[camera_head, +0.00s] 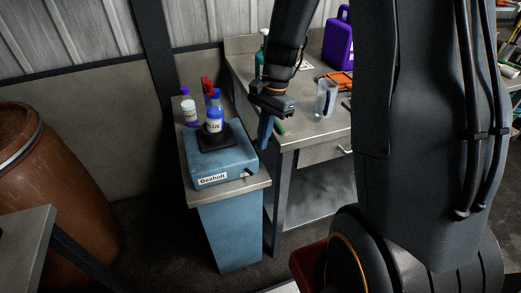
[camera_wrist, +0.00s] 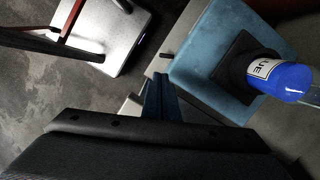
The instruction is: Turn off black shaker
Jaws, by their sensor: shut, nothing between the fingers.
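The shaker (camera_head: 221,164) is a blue box labelled "Bexholt" with a black platform (camera_head: 214,138) on top. A bottle labelled "BLUE" (camera_head: 215,124) stands on the platform; in the wrist view the bottle (camera_wrist: 282,80) is at the right. A small dark knob or lever (camera_head: 248,174) sticks out of the shaker's front, near its right end. It seems to be the dark peg at the upper middle of the wrist view (camera_wrist: 167,57); its setting cannot be told. My gripper (camera_head: 265,136), with blue fingers, is shut and empty beside the shaker's right side, apart from the knob.
A purple-capped bottle (camera_head: 188,109) and a red-topped bottle (camera_head: 207,86) stand behind the shaker on its narrow stand (camera_head: 232,235). A workbench (camera_head: 305,126) with a clear beaker (camera_head: 326,98) and purple jug (camera_head: 339,42) is to the right. Floor in front looks open.

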